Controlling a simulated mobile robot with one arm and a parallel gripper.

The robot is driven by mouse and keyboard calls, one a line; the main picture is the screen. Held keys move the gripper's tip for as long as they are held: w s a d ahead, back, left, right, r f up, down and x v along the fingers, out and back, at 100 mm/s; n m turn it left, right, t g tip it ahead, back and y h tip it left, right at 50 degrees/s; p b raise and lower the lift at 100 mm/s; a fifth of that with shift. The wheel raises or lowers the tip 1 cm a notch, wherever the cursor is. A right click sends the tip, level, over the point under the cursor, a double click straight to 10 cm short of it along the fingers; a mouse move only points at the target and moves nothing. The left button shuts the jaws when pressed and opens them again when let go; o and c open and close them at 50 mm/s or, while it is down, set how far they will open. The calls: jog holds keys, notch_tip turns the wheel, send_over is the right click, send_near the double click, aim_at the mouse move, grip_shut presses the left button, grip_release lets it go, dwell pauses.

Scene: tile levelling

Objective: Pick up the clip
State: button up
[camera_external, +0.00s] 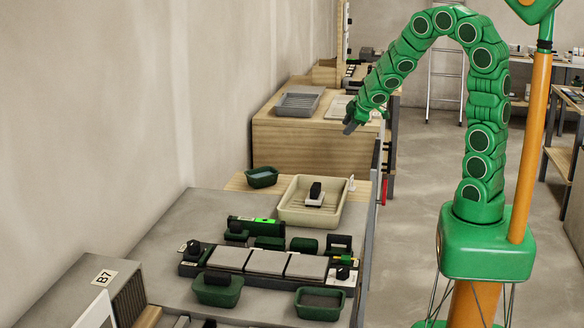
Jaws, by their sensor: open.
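My gripper (350,123) is at the end of my green arm, high above the bench and beyond the beige tray in the picture. It is small here, seen from the side, with open dark fingers and nothing visible between them. I cannot tell for sure which small part is the clip. A black-and-white piece (315,194) stands in the beige tray (290,214). A small white upright piece (351,183) is by the tray's right side. Another black-and-white piece (343,272) sits at the right end of the tile row. My gripper touches none of these.
Grey tiles (267,262) lie in a row on the bench, with black and green blocks around them. Green bins (217,291) (320,305) stand in front, and another green bin (262,177) at the back. A wooden cabinet (310,145) with trays stands behind. A wall borders the left.

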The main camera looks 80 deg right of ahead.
notch_tip(320, 180, down, 6)
jog(key=w+d+n+t+y, duration=0.2)
jog(key=w+n+y, duration=0.1)
jog(key=n+t+y, duration=0.2)
jog(key=n+y, duration=0.3)
jog(key=y, duration=1.2)
send_near(356, 187)
notch_tip(356, 187, up, 4)
jog(key=w+a, duration=0.1)
jog(key=shift+x, duration=4.05)
jog(key=shift+w, duration=0.1)
grip_shut()
